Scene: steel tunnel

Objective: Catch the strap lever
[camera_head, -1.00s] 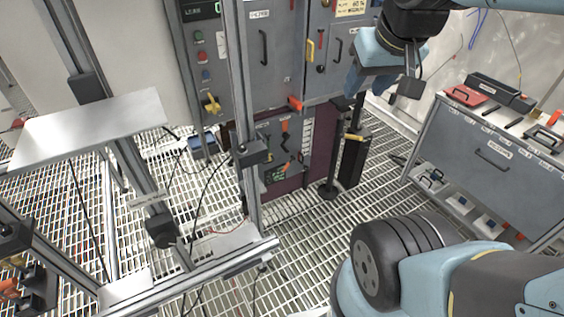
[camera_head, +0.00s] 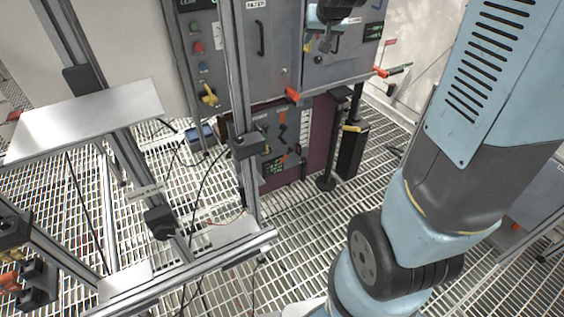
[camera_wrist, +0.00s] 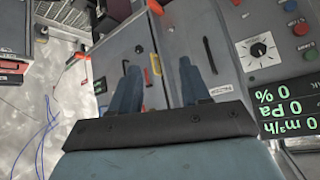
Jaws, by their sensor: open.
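No part is clearly marked as the strap lever. Candidates in the head view are an orange handle (camera_head: 293,95) at the cabinet's lower edge, a red-orange lever (camera_head: 380,72) sticking out at its right, and a yellow handle (camera_head: 354,128) on the black stand. The wrist view shows a yellow handle (camera_wrist: 155,63) and a black handle (camera_wrist: 209,55) on the grey cabinet doors. My gripper (camera_wrist: 160,85) is open and empty, its two blue fingers pointing at these doors. In the head view only a dark part of it shows at the top, before the cabinet; its fingertips are unclear.
The grey cabinet (camera_head: 275,60) stands at the back. An aluminium frame (camera_head: 240,110) with a pale plate (camera_head: 85,118) takes the left and middle. Black stand posts (camera_head: 328,150) rise before the cabinet. Blue cables (camera_wrist: 38,135) hang at left in the wrist view. Grating floor lies open between.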

